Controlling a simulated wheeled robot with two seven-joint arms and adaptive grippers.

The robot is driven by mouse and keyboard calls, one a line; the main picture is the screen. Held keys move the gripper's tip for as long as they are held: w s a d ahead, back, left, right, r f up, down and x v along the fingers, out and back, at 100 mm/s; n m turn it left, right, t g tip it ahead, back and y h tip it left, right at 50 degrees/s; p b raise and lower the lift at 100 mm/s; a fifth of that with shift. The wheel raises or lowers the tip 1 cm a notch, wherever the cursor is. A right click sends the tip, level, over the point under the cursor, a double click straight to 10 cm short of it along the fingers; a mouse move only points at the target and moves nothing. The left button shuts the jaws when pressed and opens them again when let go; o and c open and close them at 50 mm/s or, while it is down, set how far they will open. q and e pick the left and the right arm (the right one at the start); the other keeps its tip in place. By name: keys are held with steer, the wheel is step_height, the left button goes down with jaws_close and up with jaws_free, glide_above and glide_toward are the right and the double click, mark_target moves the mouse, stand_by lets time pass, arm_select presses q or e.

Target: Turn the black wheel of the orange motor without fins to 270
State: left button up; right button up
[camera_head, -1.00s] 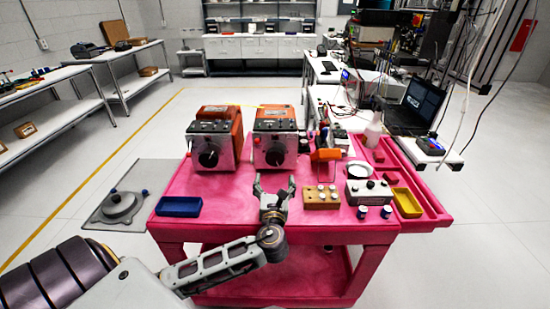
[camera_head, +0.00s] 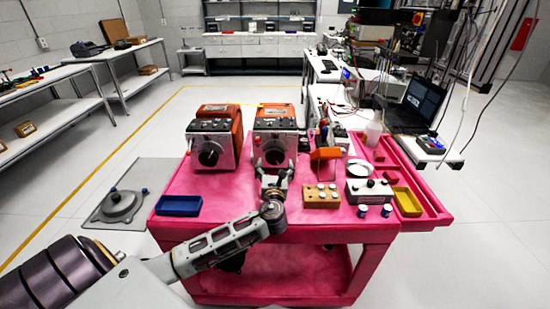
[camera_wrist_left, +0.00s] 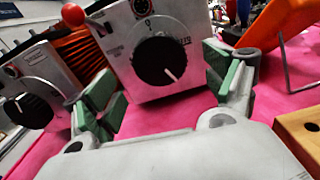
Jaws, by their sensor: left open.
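Two orange motors with grey front plates stand side by side on the pink table. The left motor (camera_head: 214,140) shows ridged orange fins in the left wrist view (camera_wrist_left: 80,52). The right motor (camera_head: 276,136) shows no fins that I can make out. Its black wheel (camera_wrist_left: 160,62) faces my left wrist camera, with a white pointer line slanting to the lower right. My left gripper (camera_head: 275,171) is open in front of the right motor. Its green-padded fingers lie to either side of the wheel, apart from it in the wrist view. My right gripper is not in view.
A red knob (camera_wrist_left: 73,14) sticks up beside the right motor's plate. A blue tray (camera_head: 179,206) lies at the table's left front.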

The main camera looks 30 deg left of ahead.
mark_target(275, 159)
arm_select(q)
steer(key=shift+x, duration=3.05)
steer(key=shift+c, duration=0.4)
steer(key=c, duration=0.9)
